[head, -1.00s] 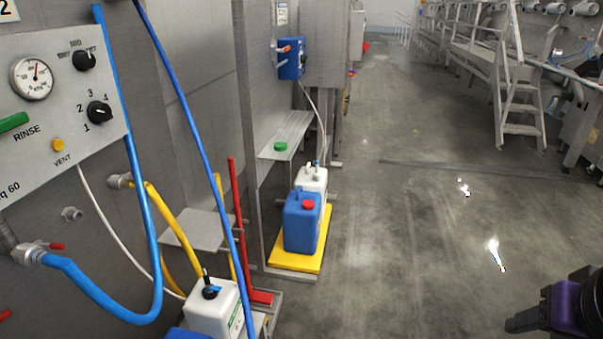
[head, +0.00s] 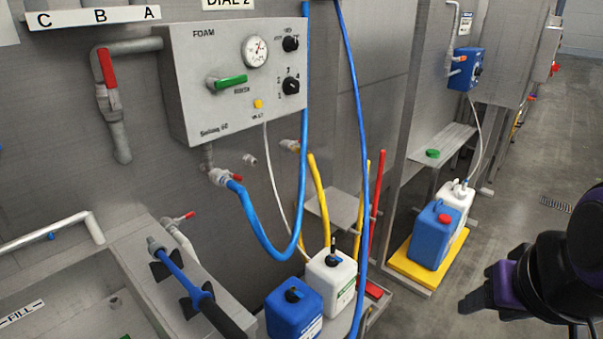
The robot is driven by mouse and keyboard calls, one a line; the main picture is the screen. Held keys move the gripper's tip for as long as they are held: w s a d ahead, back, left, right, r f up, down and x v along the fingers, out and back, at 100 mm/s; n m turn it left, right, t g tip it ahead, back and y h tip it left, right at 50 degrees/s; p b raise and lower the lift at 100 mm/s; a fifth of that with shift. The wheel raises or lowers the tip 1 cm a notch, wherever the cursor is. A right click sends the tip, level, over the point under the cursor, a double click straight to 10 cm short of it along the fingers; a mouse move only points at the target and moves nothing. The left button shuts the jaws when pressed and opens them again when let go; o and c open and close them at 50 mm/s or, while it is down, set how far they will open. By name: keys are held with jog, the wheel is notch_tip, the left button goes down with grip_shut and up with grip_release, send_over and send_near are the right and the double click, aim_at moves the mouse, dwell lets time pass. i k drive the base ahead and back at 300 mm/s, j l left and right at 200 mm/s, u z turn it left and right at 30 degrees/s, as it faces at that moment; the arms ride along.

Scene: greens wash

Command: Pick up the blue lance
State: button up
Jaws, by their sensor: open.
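The blue lance (head: 174,266) lies at the lower left of the head view on black holders (head: 186,304) along a grey metal ledge. It has a metal tip at its upper left end and a blue tube. A thick black handle (head: 222,320) slants down to the right, towards the bottom edge of the picture. My gripper (head: 484,298), black and purple, is at the right edge over the floor. It is open, with nothing seen in it, far to the right of the lance and apart from it.
A foam panel (head: 240,85) with a blue hose (head: 258,225) hangs above the lance. A blue canister (head: 292,312) and a white canister (head: 331,275) stand right of the lance. Farther right, canisters stand on a yellow base (head: 405,262). A basin edge lies at left.

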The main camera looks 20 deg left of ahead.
aim_at(202, 303)
jog(key=u, duration=1.35)
